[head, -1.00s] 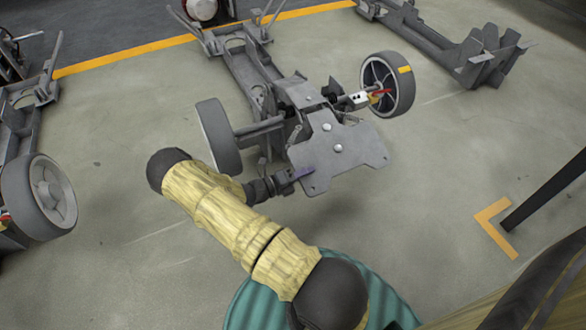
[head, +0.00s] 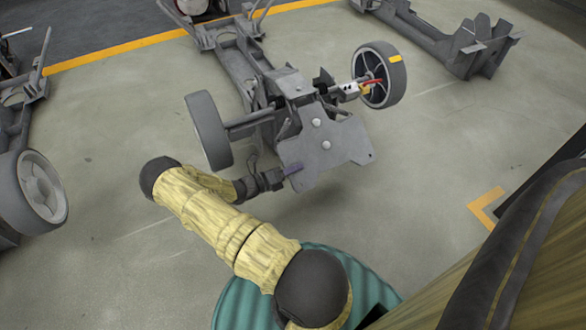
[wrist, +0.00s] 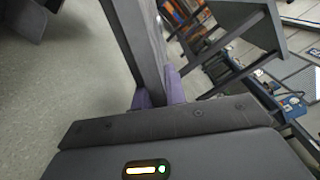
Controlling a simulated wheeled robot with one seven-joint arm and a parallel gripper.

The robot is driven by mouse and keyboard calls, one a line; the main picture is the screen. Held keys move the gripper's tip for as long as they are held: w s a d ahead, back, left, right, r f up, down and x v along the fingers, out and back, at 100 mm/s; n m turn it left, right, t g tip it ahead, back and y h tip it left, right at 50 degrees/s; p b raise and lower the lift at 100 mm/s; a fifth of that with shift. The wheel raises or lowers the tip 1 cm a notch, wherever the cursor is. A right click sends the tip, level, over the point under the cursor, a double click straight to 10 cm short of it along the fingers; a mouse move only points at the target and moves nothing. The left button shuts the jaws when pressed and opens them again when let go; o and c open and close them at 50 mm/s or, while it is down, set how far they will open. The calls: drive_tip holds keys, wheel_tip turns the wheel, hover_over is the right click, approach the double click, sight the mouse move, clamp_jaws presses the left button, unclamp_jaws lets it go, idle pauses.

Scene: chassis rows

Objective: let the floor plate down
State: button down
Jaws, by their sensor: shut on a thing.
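The floor plate (head: 338,148) is a flat grey plate with two round bolt heads, at the front end of the middle chassis (head: 240,72). It slopes, and its front edge appears to be off the floor, with a soft shadow below. My gripper (head: 292,170), with purple fingertips, is shut on the plate's left front edge. In the wrist view the purple fingertips (wrist: 160,92) close around a dark grey strip that runs up the picture. The plate's hinge side is hard to make out.
A left wheel (head: 208,130) and a right wheel (head: 381,75) flank the plate. Another chassis wheel (head: 40,192) stands at far left, and another chassis frame (head: 440,35) at upper right. The floor in front of the plate is clear.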

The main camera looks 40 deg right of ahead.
drive_tip(key=c, duration=1.5)
unclamp_jaws()
drive_tip(key=shift+w+f, duration=0.15)
drive_tip(key=shift+f, duration=0.25)
drive_tip(key=shift+o, duration=0.3)
drive_tip(key=shift+r, duration=0.1)
drive_tip(key=shift+w+a+r+p, duration=0.15)
drive_tip(key=shift+a+p, duration=0.2)
drive_tip(key=shift+a, duration=0.25)
drive_tip(key=p+v, duration=0.4)
drive_tip(key=v, duration=1.2)
drive_tip(key=shift+p, duration=0.35)
drive_tip(key=shift+a, duration=0.1)
